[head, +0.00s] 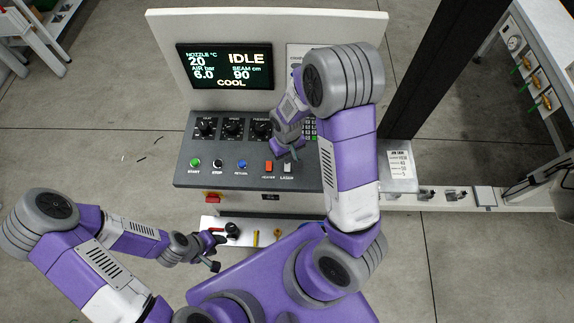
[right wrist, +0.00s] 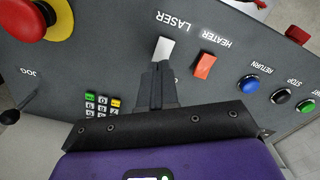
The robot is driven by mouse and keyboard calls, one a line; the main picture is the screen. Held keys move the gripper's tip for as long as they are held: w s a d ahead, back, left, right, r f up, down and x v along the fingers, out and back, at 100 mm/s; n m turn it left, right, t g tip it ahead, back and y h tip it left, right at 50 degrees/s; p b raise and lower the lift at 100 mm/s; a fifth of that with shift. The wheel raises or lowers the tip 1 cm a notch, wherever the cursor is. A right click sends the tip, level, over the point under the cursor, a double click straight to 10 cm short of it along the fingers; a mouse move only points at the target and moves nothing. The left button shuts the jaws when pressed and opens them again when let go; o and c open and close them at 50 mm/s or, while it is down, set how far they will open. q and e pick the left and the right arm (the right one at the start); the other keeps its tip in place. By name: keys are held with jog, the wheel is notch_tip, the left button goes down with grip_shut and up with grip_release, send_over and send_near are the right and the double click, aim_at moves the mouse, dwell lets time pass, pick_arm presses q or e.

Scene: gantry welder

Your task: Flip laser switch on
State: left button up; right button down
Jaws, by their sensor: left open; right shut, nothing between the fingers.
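The laser switch (head: 287,168) is a small white rocker above the LASER label on the sloped console. It also shows in the right wrist view (right wrist: 163,50), just beyond my fingertips. My right gripper (head: 294,154) is shut and empty, its tips close to the switch's edge; the right wrist view shows the closed fingers (right wrist: 158,68) too. I cannot tell whether they touch the switch. The red heater switch (head: 268,167) sits beside it, to the left in the head view. My left gripper (head: 218,252) is open and empty, low in front of the console.
The console panel (head: 181,176) holds knobs, START, STOP and RETURN buttons and a keypad (right wrist: 103,103). A red emergency stop (right wrist: 22,18) stands up nearby. The screen (head: 224,66) reads IDLE. A small tray (head: 207,224) with tools lies below the console.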

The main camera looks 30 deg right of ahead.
jog(key=shift+f+b, duration=0.8)
jog(key=shift+f, duration=0.2)
jog(key=shift+r, duration=0.15)
jog(key=shift+r+p, duration=2.9)
jog(key=shift+r, duration=0.55)
